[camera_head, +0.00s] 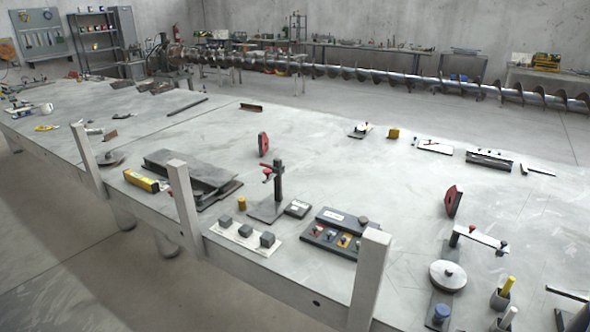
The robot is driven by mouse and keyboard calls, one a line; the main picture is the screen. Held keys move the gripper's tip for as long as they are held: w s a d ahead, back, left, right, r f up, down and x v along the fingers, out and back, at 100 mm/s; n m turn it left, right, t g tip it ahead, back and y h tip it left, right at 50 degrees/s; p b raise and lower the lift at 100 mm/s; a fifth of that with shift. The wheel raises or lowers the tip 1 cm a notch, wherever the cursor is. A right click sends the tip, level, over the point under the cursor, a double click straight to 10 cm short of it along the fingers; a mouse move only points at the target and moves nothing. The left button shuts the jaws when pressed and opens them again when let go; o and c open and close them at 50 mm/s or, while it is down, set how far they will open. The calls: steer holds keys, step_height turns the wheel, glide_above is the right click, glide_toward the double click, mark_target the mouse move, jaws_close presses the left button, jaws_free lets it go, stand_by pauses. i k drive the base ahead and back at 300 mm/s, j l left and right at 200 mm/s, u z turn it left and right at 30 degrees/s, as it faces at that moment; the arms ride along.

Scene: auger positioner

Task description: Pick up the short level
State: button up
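A short yellow bar with a dark end (141,180) lies near the table's front edge, left of a stack of dark plates. It may be the short level, but it is too small to tell for sure. A dark elongated block (489,158) lies at the back right; I cannot tell what it is. My gripper is not in this view.
A long pale table (330,150) has upright posts along its front edge, one of them (184,205) just right of the yellow bar. Dark plates (195,172), a black stand (277,190) and a tool tray (340,232) stand nearby. The table's middle is mostly clear.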

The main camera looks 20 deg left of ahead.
mark_target(146, 183)
steer(key=u, duration=1.75)
steer(key=i+j+u, duration=0.3)
steer(key=i, duration=0.3)
steer(key=i+u, duration=0.35)
steer(key=i, duration=1.9)
steer(key=i+z, duration=0.45)
steer(key=i+j+z, duration=0.25)
steer(key=i+z, duration=0.2)
steer(key=z, duration=1.1)
steer(key=i+j, duration=0.05)
